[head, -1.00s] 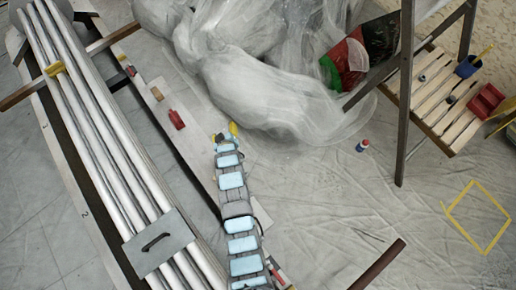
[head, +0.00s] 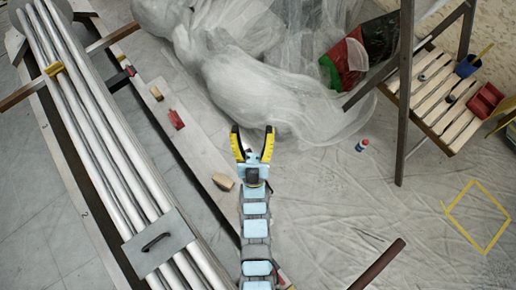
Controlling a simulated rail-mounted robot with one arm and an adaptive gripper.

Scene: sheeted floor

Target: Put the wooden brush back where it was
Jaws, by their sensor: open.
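A small tan wooden block-like piece (head: 224,181), which looks like the wooden brush, lies on the long plank (head: 200,163) left of my arm. Its bristles cannot be made out. A second, smaller tan piece (head: 156,93) lies farther up the plank; I cannot tell what it is. My gripper (head: 252,132) has its yellow fingers spread, with nothing between them. It is beyond and to the right of the nearer wooden piece, apart from it in the picture.
A red-handled tool (head: 176,119) lies on the plank. Crumpled plastic sheeting (head: 275,95) is beyond my gripper. A small bottle (head: 362,145) stands on the floor. A yellow outlined square (head: 477,217) marks floor at right. A stepladder (head: 405,100) stands right; long pipes (head: 110,160) lie left.

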